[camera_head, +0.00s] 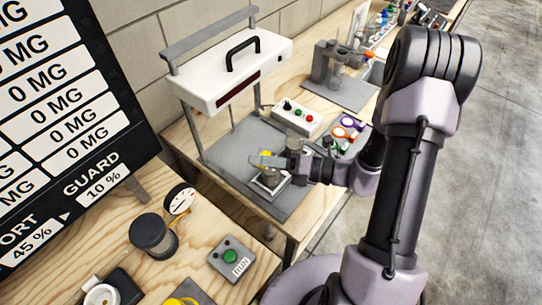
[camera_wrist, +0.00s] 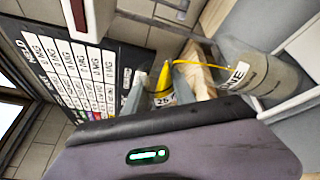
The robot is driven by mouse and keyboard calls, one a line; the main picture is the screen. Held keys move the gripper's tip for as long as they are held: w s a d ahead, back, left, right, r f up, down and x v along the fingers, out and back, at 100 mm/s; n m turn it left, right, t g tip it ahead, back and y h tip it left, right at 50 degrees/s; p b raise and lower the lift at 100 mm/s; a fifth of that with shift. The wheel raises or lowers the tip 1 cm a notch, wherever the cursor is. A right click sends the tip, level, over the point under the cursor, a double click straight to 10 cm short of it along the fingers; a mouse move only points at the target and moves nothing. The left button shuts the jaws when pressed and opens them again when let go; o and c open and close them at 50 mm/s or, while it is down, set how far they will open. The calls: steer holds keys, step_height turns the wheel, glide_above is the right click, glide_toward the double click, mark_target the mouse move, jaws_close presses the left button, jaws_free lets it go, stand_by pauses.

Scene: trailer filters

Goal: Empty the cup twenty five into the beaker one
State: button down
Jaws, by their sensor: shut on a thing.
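My gripper (camera_wrist: 157,84) is shut on cup twenty five (camera_wrist: 161,100), a small clear cup with a "25" label. The cup is tipped well over on its side, with yellow contents (camera_wrist: 164,75) at its mouth. A thin yellow stream (camera_wrist: 198,64) runs from it to the mouth of beaker one (camera_wrist: 275,76), a greyish clear beaker labelled "ONE". The wrist view is rolled, so down lies to its right. In the head view, my gripper (camera_head: 268,160) is over beaker one (camera_head: 269,181), which stands on a small plate and is partly hidden.
A white housing with a black handle (camera_head: 235,70) stands on posts behind my gripper. A button box (camera_head: 292,117), a glass vessel (camera_head: 297,142) and a tray of coloured items (camera_head: 347,130) are close by. A large MG board (camera_head: 60,110) stands at left, a RUN box (camera_head: 231,258) in front.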

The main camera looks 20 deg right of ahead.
steer(key=shift+f+m, duration=0.2)
steer(key=shift+m, duration=0.1)
stand_by(0.4)
steer(key=shift+r+m+p, duration=0.3)
steer(key=shift+m, duration=0.5)
stand_by(1.0)
steer(key=shift+w+d+r+m+y+p, duration=0.35)
steer(key=shift+w+m+y+p, duration=0.15)
steer(key=shift+m+p, duration=0.45)
stand_by(1.0)
steer(key=shift+d+r+m+p, duration=0.1)
steer(key=shift+r+m+p, duration=0.1)
steer(key=shift+m+p, duration=0.65)
stand_by(0.9)
steer(key=shift+w+d+f+m+y+p, duration=0.15)
steer(key=shift+f+m+y+p, duration=0.15)
steer(key=shift+f+m+p, duration=0.35)
stand_by(1.1)
